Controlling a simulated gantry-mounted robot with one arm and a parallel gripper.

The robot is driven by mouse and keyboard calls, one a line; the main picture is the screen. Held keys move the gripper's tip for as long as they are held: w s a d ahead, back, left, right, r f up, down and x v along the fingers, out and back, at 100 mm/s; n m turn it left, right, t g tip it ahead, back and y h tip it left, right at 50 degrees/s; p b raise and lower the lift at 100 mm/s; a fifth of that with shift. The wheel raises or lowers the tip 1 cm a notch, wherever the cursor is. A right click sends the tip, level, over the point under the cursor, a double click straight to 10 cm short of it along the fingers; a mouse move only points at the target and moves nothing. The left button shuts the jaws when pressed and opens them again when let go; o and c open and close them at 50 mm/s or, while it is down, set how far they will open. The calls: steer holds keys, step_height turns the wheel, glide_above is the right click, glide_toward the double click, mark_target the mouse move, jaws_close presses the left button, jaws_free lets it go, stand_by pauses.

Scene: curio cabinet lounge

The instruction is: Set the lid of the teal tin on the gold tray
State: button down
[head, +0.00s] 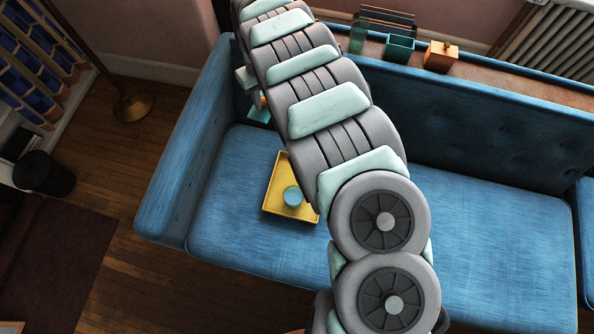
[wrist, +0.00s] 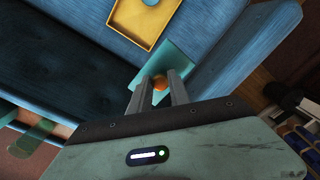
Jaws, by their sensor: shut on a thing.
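The lid (wrist: 178,60) is a flat teal square with an orange knob, and it also shows in the head view (head: 256,114), partly hidden behind my arm. My gripper (wrist: 160,83) is shut on the knob and holds the lid in the air over the sofa's left part. The gold tray (head: 272,205) lies on the seat cushion and also shows in the wrist view (wrist: 128,38), beyond the lid. A blue round object (head: 293,196) stands on the tray. The open teal tin (head: 400,48) stands on the ledge behind the sofa.
An orange box with a knob (head: 440,57), a green object (head: 358,37) and a dark rack (head: 388,22) are also on the ledge. The blue sofa's backrest (head: 500,130) and left armrest (head: 185,150) rise around the seat. The tray's left part is bare.

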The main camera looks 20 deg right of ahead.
steer(key=s+d+f+b, duration=0.3)
steer(key=f, duration=0.4)
steer(key=s+d+f+n+b, duration=0.1)
steer(key=s+d+f+b, duration=0.2)
steer(key=f, duration=0.4)
steer(key=s+d+f+b, duration=0.2)
steer(key=f+b, duration=0.1)
steer(key=f, duration=0.3)
steer(key=f+b, duration=0.2)
steer(key=f, duration=0.3)
steer(key=f+b, duration=0.2)
steer(key=f, duration=0.4)
steer(key=f+b, duration=0.2)
steer(key=f, duration=0.3)
steer(key=shift+s+d+f+b, duration=0.15)
steer(key=shift+s+f+b, duration=0.05)
steer(key=shift+s+b, duration=0.2)
steer(key=shift+f+b, duration=0.9)
steer(key=shift+f, duration=1.2)
steer(key=shift+w+r, duration=0.1)
steer(key=c, duration=1.2)
jaws_free()
steer(key=shift+c, duration=0.2)
